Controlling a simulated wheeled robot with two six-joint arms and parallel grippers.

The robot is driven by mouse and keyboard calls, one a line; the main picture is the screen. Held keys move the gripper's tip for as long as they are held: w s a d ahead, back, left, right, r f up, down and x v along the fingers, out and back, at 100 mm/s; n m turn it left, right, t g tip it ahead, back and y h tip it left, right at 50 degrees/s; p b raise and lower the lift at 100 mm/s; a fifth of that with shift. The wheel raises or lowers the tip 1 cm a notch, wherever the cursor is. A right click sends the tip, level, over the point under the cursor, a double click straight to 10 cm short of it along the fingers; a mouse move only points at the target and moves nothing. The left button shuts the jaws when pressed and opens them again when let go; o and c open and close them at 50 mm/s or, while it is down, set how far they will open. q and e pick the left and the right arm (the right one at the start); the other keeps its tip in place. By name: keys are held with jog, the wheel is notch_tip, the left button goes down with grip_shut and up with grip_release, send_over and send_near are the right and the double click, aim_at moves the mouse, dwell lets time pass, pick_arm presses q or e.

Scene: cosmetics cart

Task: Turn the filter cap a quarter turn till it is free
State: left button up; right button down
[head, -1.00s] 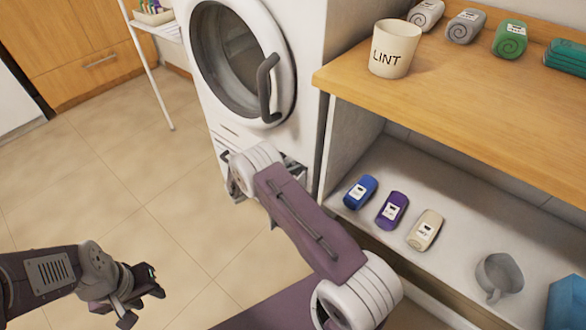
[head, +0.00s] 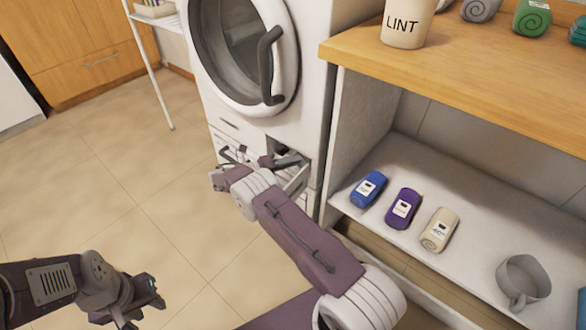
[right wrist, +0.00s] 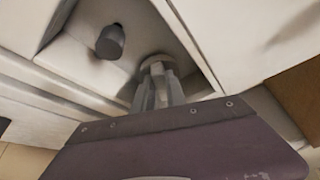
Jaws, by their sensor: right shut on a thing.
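The filter cap (right wrist: 157,64) is a pale grey ridged knob inside the recess low in the washing machine's front (head: 300,120). My right gripper (right wrist: 160,92) is shut on it, its fingers covering much of the cap. In the head view the right gripper (head: 286,160) reaches into the opening below the round door; the cap is hidden there. How far the cap is turned cannot be told. My left gripper (head: 140,299) is open and empty over the floor at the lower left.
A dark grey round stub (right wrist: 110,42) sticks out beside the cap. Recess walls stand close around my right gripper. A LINT bin (head: 408,22) stands above.

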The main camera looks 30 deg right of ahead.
jog(key=shift+w+f+n+g+h+b, duration=0.15)
jog(key=shift+n+h+b, duration=0.1)
jog(key=shift+n+b, duration=0.4)
jog(key=shift+s+f+n+g+h+b, duration=0.1)
jog(key=shift+n+h+b, duration=0.2)
jog(key=shift+n+b, duration=0.35)
jog(key=shift+w+f+n+g+h+b, duration=0.15)
jog(key=shift+n+h+b, duration=0.1)
jog(key=shift+n+b, duration=0.4)
jog(key=c, duration=1.4)
grip_release()
jog(key=shift+o, duration=0.2)
jog(key=a+b, duration=0.4)
jog(key=a, duration=0.5)
jog(key=shift+r, duration=0.2)
